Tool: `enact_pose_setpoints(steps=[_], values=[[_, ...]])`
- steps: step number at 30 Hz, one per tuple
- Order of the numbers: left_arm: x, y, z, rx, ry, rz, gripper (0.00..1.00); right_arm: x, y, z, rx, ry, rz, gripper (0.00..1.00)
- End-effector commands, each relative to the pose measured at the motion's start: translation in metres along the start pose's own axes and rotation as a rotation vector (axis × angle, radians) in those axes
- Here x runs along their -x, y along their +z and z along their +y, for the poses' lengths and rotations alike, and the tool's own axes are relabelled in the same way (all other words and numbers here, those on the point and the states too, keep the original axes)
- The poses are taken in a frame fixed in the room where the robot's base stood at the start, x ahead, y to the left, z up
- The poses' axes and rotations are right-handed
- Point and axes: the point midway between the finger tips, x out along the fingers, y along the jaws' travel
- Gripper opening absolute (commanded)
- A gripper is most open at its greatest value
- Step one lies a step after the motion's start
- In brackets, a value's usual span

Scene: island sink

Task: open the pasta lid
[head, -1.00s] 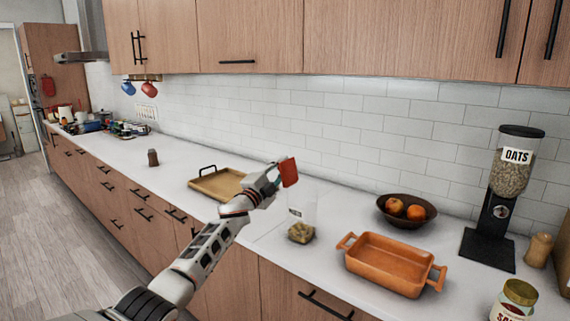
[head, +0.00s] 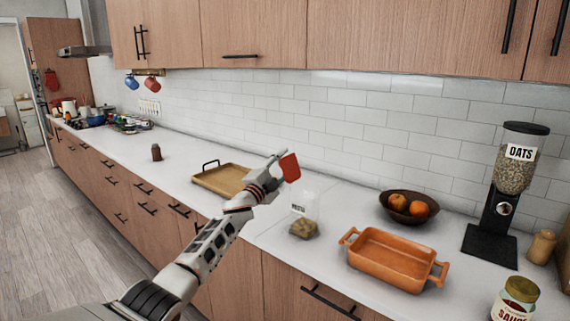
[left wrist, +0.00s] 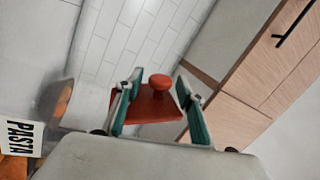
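A red lid (head: 290,167) with a round knob hangs in the air between the fingers of my left gripper (head: 276,168). In the left wrist view, the lid (left wrist: 153,106) sits between the two teal-lined fingers of the gripper (left wrist: 160,108), with its knob showing. The clear pasta container (head: 304,208) stands upright on the counter, just right of and below the lid. Its top is open and pasta lies at its bottom. Its PASTA label (left wrist: 22,136) shows at the left of the left wrist view. My right gripper is not in view.
An orange baking dish (head: 393,262) lies right of the container. A bowl of oranges (head: 386,206) is behind it, and an oats dispenser (head: 493,220) and sauce jar (head: 514,301) are farther right. A wooden tray (head: 212,182) lies left. Open counter lies between tray and container.

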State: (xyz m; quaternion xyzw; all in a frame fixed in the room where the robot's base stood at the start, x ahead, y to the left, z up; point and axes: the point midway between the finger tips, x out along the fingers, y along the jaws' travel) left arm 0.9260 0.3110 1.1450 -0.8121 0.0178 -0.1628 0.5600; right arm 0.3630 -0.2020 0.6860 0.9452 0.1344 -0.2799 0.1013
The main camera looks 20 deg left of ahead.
Motion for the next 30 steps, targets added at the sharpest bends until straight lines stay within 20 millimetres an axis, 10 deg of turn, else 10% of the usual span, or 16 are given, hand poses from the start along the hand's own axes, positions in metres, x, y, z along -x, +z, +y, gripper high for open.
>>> enact_pose_setpoints(steps=[11,30], values=[[0.013,0.002,0.0,-0.004,0.0,-0.001,0.38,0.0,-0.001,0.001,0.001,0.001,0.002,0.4],[0.104,0.001,0.001,-0.001,0.002,0.0,0.38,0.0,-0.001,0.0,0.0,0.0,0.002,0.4]])
